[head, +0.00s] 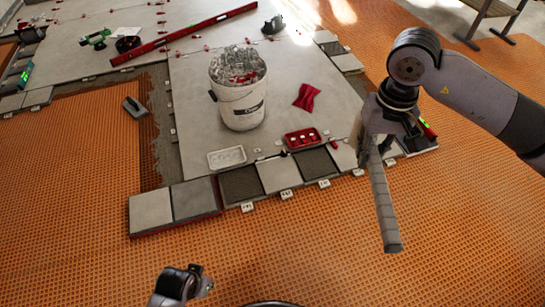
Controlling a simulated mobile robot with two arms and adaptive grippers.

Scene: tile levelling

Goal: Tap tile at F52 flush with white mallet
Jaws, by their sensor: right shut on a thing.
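My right gripper (384,132) is shut on a long grey handle (382,200), which points down toward the front over the orange mat. This looks like the mallet's handle; no white head can be made out, and the far end is hidden by the gripper. A row of light and dark tiles (279,174) runs along the front edge of the large tiled floor, with small white tags (286,194) before it. The tag lettering is too small to read, so I cannot tell which tile is F52. My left gripper (200,283) is low at the bottom edge, its fingers unclear.
A white bucket (241,106) full of clips stands on the large tile. A red tray (303,139), a white tray (227,157) and a red cloth (307,97) lie near it. A trowel (135,107) lies left. The orange mat (300,235) in front is clear.

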